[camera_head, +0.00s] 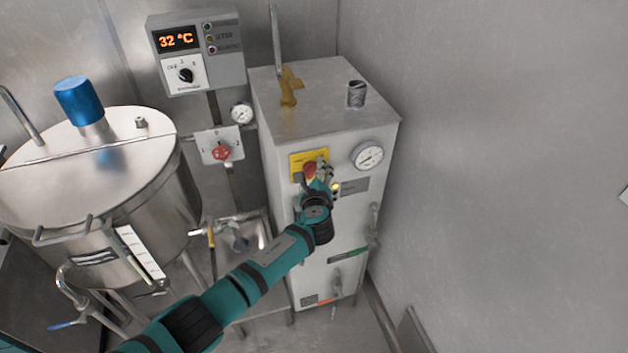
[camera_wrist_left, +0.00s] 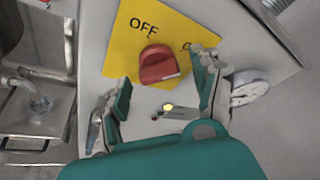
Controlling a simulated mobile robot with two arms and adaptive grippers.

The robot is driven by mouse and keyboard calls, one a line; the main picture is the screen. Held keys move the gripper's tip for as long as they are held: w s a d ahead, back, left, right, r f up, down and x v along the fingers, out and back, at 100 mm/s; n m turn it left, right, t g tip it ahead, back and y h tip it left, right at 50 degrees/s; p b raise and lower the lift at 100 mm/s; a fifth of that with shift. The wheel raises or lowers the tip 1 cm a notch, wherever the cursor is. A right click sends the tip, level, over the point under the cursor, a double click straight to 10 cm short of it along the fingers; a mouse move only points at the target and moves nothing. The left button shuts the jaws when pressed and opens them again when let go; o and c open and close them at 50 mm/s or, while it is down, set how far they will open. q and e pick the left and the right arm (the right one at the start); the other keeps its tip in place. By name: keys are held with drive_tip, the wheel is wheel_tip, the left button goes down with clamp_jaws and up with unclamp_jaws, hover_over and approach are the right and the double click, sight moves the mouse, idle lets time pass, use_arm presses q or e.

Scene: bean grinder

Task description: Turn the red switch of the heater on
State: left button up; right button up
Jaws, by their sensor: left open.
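The heater (camera_head: 285,120) is a tall grey metal box against the back wall. Its red switch (camera_head: 309,170) sits on a yellow plate (camera_head: 296,158) on the front, partly hidden by my left gripper (camera_head: 322,172). In the left wrist view the red switch (camera_wrist_left: 158,66) shows on the yellow plate (camera_wrist_left: 125,50) with "OFF" above it; a second label at right is partly covered by a finger. My left gripper (camera_wrist_left: 165,92) is open, its fingers spread to either side of the switch, with no visible grip on it. My right gripper is not in view.
A round gauge (camera_head: 369,156) sits right of the switch. A lit yellow lamp (camera_wrist_left: 168,107) is just below it. A red valve knob (camera_head: 221,153), a temperature controller (camera_head: 197,50) and a steel tank (camera_head: 90,170) stand to the left. The grey wall (camera_head: 500,150) is at right.

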use_arm(q)
drive_tip(key=v, duration=1.2)
drive_tip(key=shift+a+f, duration=0.1)
drive_tip(key=shift+f, duration=0.05)
drive_tip(key=s+a+f+n+g+b, duration=0.25)
drive_tip(key=s+a+f, duration=0.2)
drive_tip(key=f, duration=0.85)
drive_tip(key=s+a+f+n+g+b, duration=0.1)
drive_tip(key=s+a+f+n+g, duration=0.3)
drive_tip(key=f, duration=0.9)
drive_tip(key=s+a+f+n+g+b, duration=0.1)
drive_tip(key=s+a+f+n+b, duration=0.15)
drive_tip(key=s+f, duration=0.7)
drive_tip(key=s+a+f+n+g+b, duration=0.1)
drive_tip(key=s+a+f+n, duration=0.3)
drive_tip(key=s+f, duration=0.4)
drive_tip(key=s+a+f+n+g+b, duration=0.2)
drive_tip(key=s+f+n, duration=0.4)
drive_tip(key=s, duration=0.8)
drive_tip(key=s+a+f+n+g+b, duration=0.2)
drive_tip(key=s+a+f+n, duration=0.3)
drive_tip(key=s+f, duration=0.6)
drive_tip(key=shift+s+a+f+g+h, duration=0.35)
drive_tip(key=shift+a+f+g, duration=0.25)
drive_tip(key=shift+a, duration=0.3)
